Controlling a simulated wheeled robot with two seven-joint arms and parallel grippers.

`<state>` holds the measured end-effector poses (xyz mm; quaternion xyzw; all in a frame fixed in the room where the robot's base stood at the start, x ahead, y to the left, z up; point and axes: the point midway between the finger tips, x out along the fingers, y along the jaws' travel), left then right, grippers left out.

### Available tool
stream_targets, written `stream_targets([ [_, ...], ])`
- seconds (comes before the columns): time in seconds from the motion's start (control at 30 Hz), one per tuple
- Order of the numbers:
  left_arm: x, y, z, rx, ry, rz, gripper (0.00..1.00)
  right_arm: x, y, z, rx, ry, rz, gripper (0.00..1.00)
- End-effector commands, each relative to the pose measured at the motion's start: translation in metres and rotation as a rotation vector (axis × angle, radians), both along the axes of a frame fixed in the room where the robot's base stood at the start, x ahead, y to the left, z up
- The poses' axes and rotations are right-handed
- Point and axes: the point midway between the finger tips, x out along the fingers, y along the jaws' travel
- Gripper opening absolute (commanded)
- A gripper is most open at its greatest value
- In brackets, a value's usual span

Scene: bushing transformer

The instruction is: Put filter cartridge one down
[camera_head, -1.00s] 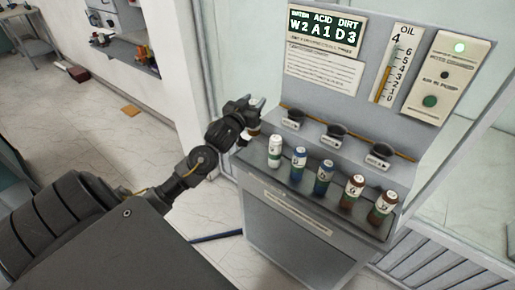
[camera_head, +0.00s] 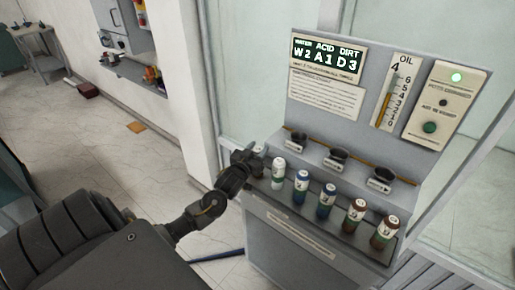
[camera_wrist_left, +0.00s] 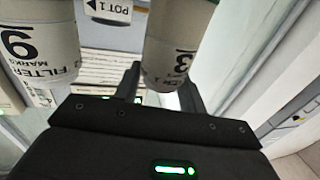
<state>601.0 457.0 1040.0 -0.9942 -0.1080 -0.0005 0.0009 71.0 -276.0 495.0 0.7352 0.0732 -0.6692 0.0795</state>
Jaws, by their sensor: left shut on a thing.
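My left gripper (camera_head: 250,158) is at the left end of the cartridge shelf (camera_head: 335,240). In the left wrist view its fingers (camera_wrist_left: 160,88) are shut on a pale filter cartridge (camera_wrist_left: 170,45). My right gripper is not in view.
Several more cartridges stand in a row to the right, among them a blue one (camera_head: 326,200) and a brown one (camera_head: 384,232). Dark pots (camera_head: 337,157) line the ledge behind. The panel has a display (camera_head: 327,55) and a green button (camera_head: 429,127).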

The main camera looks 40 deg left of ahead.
Motion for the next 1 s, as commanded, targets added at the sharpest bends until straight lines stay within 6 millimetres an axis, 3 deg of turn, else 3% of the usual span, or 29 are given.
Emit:
stream_targets([
  [0.3, 0.000, 0.000, -0.003, -0.001, -0.002, 0.000, 0.00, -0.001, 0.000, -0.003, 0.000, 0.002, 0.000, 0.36],
  [0.33, 0.000, 0.000, -0.002, -0.001, -0.001, 0.000, 0.45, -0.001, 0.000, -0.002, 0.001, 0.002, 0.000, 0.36],
  [0.47, 0.000, 0.000, -0.002, 0.000, -0.001, 0.000, 0.62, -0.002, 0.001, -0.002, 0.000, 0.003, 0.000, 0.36],
  [0.8, -0.001, 0.000, 0.001, 0.000, -0.001, 0.000, 0.62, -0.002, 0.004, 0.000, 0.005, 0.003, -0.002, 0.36],
  [1.0, -0.031, -0.007, -0.003, -0.001, 0.000, -0.001, 0.62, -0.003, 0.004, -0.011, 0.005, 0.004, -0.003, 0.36],
])
